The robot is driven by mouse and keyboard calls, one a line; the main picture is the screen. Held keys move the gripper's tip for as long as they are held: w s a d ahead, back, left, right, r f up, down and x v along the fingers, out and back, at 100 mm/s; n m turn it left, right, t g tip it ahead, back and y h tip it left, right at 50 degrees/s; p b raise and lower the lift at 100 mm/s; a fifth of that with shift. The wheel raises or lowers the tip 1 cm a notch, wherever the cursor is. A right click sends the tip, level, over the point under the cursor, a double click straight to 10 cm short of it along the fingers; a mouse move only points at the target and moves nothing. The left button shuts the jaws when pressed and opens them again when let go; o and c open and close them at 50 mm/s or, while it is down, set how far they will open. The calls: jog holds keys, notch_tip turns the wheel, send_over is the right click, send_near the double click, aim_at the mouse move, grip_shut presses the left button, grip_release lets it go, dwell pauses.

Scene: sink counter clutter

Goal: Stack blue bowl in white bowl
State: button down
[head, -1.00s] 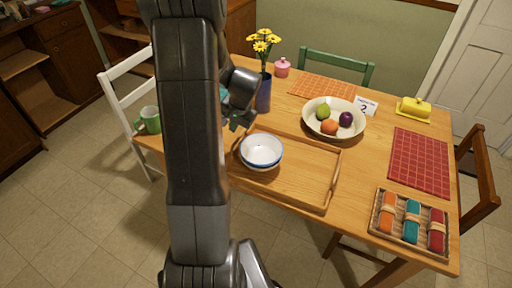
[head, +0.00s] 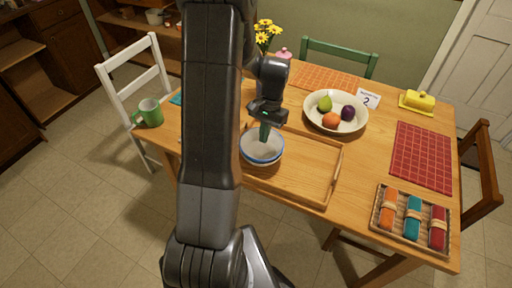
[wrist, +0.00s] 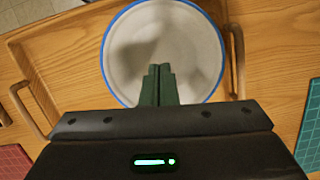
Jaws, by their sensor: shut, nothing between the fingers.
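A round bowl (head: 262,148) with a white inside and a blue rim stands upright on the wooden tray. It also fills the top middle of the wrist view (wrist: 125,50). Something pale shows under its rim in the head view, but I cannot tell whether that is a second bowl or its own side. My gripper (head: 265,134) points down over this bowl. Its green fingers are shut together and empty. In the wrist view the fingertips (wrist: 158,70) overlap the bowl's near part; I cannot tell whether they touch it.
The wooden tray (head: 305,185) has raised edges and handles, with free room to the bowl's right. A cream fruit bowl (head: 312,118) stands behind it. A flower bunch (head: 264,32), a green mug (head: 150,113) and a basket of rolled cloths (head: 412,215) are around.

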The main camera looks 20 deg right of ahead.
aim_at(253, 152)
jog(key=shift+x, duration=1.1)
jog(key=s+a, duration=0.1)
jog(key=a+p, duration=0.1)
jog(key=shift+s+a, duration=0.35)
jog(key=shift+s, duration=0.05)
jog(key=shift+s+a+f, duration=0.15)
jog(key=shift+s+a, duration=0.1)
jog(key=shift+a, duration=0.1)
jog(key=shift+s+a, duration=0.45)
jog(key=shift+a, duration=0.3)
